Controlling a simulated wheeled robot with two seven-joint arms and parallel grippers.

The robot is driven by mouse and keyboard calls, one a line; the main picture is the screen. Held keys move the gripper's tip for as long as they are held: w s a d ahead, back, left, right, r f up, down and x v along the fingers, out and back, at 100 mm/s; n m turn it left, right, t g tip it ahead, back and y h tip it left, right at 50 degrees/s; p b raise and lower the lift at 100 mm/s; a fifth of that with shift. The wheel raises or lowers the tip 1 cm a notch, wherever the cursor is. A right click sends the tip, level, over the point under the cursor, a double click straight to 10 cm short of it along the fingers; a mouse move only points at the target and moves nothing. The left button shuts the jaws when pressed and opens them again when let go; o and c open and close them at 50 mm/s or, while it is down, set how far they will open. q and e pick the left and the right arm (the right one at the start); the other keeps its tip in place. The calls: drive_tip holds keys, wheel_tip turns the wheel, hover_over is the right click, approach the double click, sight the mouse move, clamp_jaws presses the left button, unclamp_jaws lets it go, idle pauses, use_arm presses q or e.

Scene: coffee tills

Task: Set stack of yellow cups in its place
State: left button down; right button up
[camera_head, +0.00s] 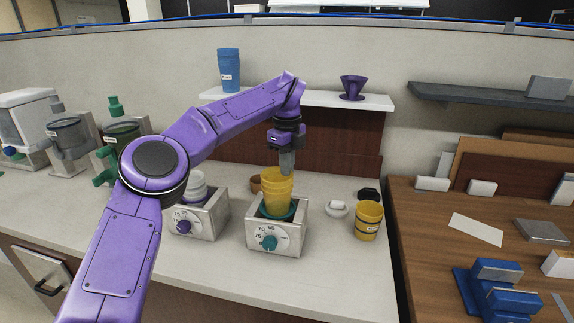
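A stack of plain yellow cups (277,190) stands upright in a grey metal box (276,237) with a teal ring around its opening and a teal dial on its front. My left gripper (287,163) points down right above the stack, its fingertips at or just behind the rim. I see it nearly edge-on, so I cannot tell whether it is open or grips the rim. A second yellow cup or stack (368,222), with dark bands and a label, stands on the counter to the right. My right gripper is out of view.
A similar box (199,214) with white cups and a purple dial stands left. Blue cups (229,72) and a purple dripper (352,88) stand on the white shelf (320,99). The front counter is clear.

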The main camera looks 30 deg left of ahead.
use_arm(q)
drive_tip(key=shift+f+b, duration=2.55)
drive_tip(key=shift+f, duration=0.4)
drive_tip(key=c, duration=1)
unclamp_jaws()
drive_tip(key=shift+r, duration=0.15)
wheel_tip(320, 180, up, 8)
drive_tip(key=p, duration=0.7)
